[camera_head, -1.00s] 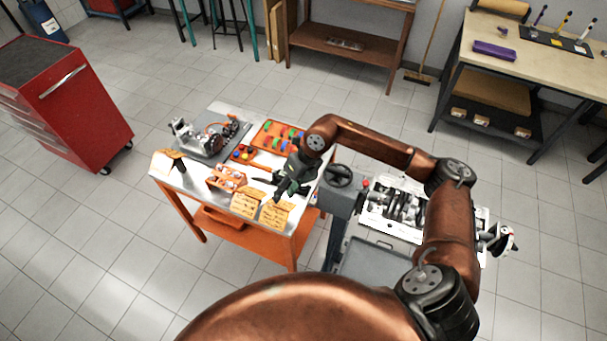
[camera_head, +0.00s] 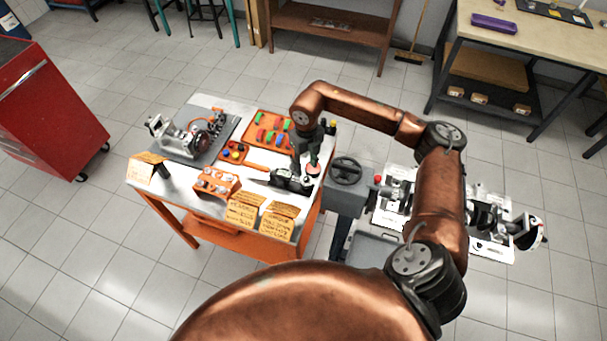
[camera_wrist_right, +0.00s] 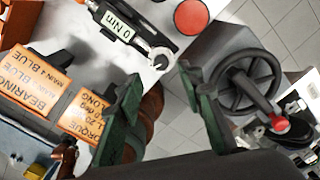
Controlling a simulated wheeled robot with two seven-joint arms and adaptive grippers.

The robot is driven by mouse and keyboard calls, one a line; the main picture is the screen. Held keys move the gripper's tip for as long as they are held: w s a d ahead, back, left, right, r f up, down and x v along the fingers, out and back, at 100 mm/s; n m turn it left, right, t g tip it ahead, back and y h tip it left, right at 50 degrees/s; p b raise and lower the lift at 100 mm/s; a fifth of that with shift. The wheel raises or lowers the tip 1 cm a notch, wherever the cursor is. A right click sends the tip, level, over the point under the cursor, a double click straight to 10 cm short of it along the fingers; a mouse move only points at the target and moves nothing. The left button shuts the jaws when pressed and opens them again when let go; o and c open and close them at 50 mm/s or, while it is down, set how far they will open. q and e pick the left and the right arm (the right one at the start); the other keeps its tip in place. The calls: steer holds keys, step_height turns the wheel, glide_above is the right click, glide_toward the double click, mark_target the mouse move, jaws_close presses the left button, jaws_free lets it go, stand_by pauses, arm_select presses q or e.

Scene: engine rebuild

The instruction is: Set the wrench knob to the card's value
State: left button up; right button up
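The torque wrench (camera_wrist_right: 120,26) has a dark body, a white readout of "0 Nm" and a silver round end. It lies on the metal table (camera_head: 225,113). In the head view it is the dark tool (camera_head: 288,181) near the table's right edge. A red round part (camera_wrist_right: 190,17), maybe the knob, shows beside it in the wrist view. A card (camera_wrist_right: 88,118) reads partly "TORQUE", "20 deg" and "LONG"; the rest is cut off or covered. My right gripper (camera_wrist_right: 160,75) is open and empty, its fingers apart near the wrench. My left gripper is out of view.
Another orange card (camera_wrist_right: 30,80) mentions bearing blue. An orange tray of coloured parts (camera_head: 250,140), an engine assembly (camera_head: 185,135) and a small orange rack (camera_head: 215,183) share the table. A handwheel (camera_head: 346,170) stands just right of it. A red tool cabinet (camera_head: 50,100) is at left.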

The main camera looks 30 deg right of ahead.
mark_target(307, 178)
step_height(307, 178, down, 6)
steer(key=shift+s+d+f, duration=0.1)
steer(key=shift+f, duration=0.15)
steer(key=shift+c, duration=0.5)
jaws_close()
